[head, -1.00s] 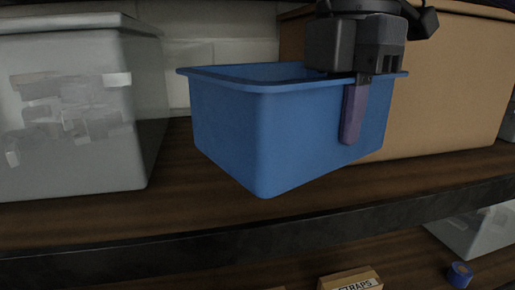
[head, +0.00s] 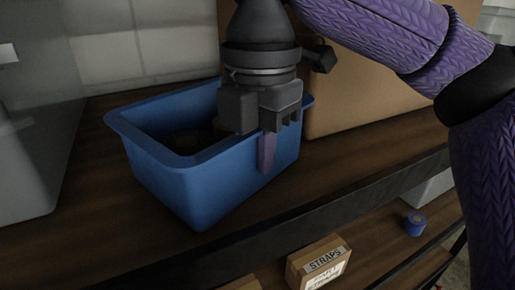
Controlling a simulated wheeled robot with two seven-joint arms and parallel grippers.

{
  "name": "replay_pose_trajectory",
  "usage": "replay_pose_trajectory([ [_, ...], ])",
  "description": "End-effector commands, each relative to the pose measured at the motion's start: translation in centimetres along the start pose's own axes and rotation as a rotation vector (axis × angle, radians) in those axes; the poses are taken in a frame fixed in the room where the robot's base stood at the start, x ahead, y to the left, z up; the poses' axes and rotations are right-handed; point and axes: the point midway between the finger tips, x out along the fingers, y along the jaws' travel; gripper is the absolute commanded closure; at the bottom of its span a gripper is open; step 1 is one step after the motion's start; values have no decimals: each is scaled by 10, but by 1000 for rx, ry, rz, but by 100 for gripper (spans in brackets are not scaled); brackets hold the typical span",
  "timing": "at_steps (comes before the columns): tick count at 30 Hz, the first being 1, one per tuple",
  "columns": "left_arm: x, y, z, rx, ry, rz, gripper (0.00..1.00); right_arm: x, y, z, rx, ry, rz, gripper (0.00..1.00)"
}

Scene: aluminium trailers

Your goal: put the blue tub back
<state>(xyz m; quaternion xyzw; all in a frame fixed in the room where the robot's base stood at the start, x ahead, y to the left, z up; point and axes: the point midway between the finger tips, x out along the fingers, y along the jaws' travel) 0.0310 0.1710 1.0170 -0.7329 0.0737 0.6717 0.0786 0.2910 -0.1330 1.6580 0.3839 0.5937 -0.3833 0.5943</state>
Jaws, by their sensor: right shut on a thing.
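The blue tub (head: 205,190) is at the middle left of the head view, over the brown wooden shelf, between a grey bin and a cardboard box. Some dark brownish things show inside it. My right gripper (head: 266,150) is shut on the tub's right-hand rim, with one purple finger down the outside of the wall. The other finger is hidden behind the rim and the gripper body. The tub looks roughly level; I cannot tell if its base touches the shelf. My left gripper is not in view.
The grey bin (head: 32,130) stands left of the tub. The large cardboard box (head: 355,95) stands close behind on the right. The dark shelf edge (head: 330,205) runs in front. On a lower shelf are a box marked STRAPS (head: 318,264) and a blue roll (head: 414,224).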

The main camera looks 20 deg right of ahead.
Motion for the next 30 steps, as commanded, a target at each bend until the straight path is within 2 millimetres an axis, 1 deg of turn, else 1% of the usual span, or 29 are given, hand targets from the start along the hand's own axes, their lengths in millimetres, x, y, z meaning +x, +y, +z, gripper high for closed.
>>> replay_pose_trajectory([
  [10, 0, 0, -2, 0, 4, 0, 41, 4, 0, 0, -1, 1, 2, 100],
  [12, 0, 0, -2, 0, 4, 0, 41, 4, 0, 0, -1, 1, 0, 82],
  [14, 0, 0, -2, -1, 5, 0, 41, 4, 0, 0, -1, 1, 0, 69],
  [15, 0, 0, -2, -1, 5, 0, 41, 4, 0, 0, -1, 1, 0, 60],
  [16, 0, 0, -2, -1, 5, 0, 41, 4, 0, 0, -1, 1, 0, 59],
  [27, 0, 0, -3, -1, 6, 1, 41, 4, 0, 0, 0, 1, 0, 59],
  [30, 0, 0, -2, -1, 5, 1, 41, -2, 0, 0, 0, 1, 1, 59],
])
